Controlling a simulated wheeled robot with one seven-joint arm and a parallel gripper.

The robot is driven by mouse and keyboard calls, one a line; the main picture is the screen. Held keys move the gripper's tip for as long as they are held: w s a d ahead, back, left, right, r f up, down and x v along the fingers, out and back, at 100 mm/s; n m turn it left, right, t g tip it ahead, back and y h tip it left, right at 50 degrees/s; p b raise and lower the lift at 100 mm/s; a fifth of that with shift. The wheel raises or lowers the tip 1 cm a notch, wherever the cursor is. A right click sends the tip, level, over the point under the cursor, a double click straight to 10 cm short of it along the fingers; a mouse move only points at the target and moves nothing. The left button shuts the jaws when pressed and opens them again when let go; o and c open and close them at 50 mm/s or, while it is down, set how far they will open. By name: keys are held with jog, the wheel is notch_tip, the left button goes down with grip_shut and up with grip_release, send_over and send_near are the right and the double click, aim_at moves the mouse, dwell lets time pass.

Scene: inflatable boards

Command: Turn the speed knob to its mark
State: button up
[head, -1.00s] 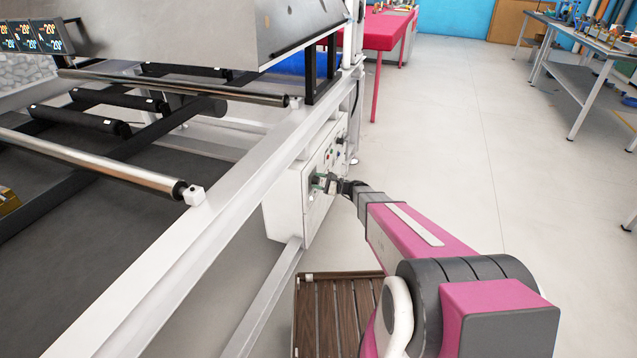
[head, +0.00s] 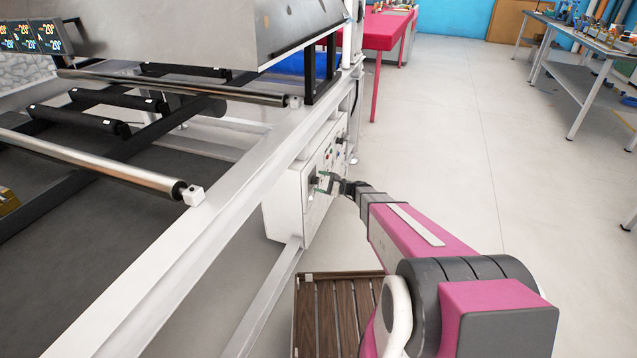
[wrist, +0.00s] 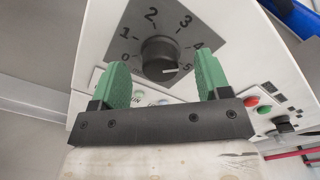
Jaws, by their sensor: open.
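The black round speed knob (wrist: 160,58) sits on a grey dial plate numbered 0 to 5 (wrist: 140,24) in the wrist view. A small pale line on the knob's lower right points roughly towards the 5. My gripper (wrist: 162,76) is open, its two green fingers apart, one low on each side of the knob. Neither finger visibly grips it. In the head view my gripper (head: 333,184) is just in front of the white control box (head: 284,206), a little apart from the knob. I cannot tell a separate target mark on the dial.
Red and green buttons (wrist: 251,103) and another black knob (wrist: 283,123) lie to the right on the panel. The white frame beam (head: 225,205) runs beside my arm. A wooden slatted platform (head: 338,315) is below. Open floor lies to the right.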

jog(key=v, duration=0.9)
jog(key=shift+d, duration=0.2)
jog(key=shift+s, duration=0.1)
jog(key=s+a+r+n+g+h, duration=0.25)
jog(key=s+n+g+h, duration=0.45)
jog(key=s, duration=0.8)
jog(key=s+d+r+n+h, duration=0.5)
jog(key=s+d+n+h, duration=0.1)
jog(key=s+d+h, duration=0.2)
jog(key=shift+s+d+r+h, duration=0.2)
jog(key=shift+s+r+h, duration=0.2)
jog(key=shift+s+h, duration=0.4)
